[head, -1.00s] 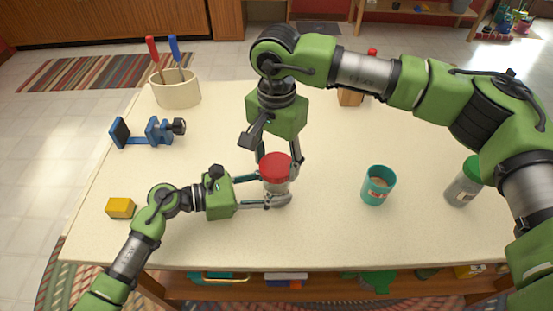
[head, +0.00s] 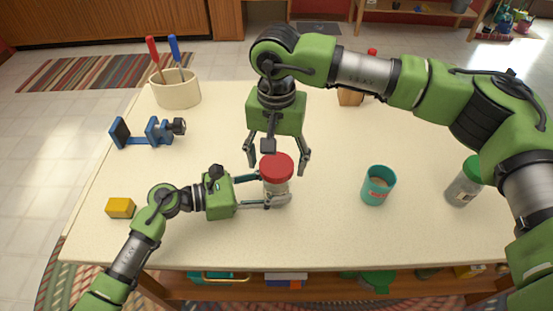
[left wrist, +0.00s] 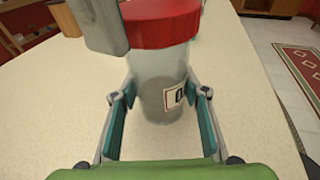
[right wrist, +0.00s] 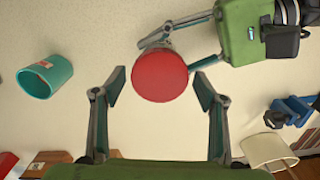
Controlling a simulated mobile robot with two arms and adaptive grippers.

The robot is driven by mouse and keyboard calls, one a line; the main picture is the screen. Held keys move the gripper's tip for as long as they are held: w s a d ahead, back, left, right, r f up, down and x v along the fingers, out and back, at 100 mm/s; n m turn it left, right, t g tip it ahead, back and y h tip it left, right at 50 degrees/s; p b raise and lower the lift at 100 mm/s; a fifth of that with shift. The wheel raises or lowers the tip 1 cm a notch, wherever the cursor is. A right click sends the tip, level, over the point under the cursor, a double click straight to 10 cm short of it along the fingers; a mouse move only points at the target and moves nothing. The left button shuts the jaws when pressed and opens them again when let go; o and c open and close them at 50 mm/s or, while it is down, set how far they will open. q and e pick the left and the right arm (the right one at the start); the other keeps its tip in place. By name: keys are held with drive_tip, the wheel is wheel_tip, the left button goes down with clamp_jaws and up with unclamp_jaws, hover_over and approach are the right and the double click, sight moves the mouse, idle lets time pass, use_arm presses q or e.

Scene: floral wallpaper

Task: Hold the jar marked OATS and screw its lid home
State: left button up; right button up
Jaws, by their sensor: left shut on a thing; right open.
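A clear jar (head: 277,190) with a red lid (head: 277,165) on top stands upright near the table's front middle. Its label (left wrist: 174,97) is partly visible in the left wrist view, too small to read. My left gripper (head: 270,189) is shut on the jar's body, one finger on each side. My right gripper (head: 277,168) points down over the lid and is open, its fingers spread left and right. In the right wrist view the lid (right wrist: 159,77) lies between the fingertips, with gaps on both sides. I cannot tell how tight the lid is.
A teal cup (head: 378,187) and a green-lidded container (head: 464,184) stand to the right. A yellow block (head: 120,207), a blue vise-like tool (head: 150,133) and a cream crock (head: 177,92) with red and blue handles are at left. The table (head: 330,225) is bare around the jar.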

drive_tip(key=n, duration=0.8)
drive_tip(key=c, duration=0.9)
drive_tip(key=shift+o, duration=0.2)
drive_tip(key=shift+m, duration=1.9)
drive_tip(key=o, duration=1)
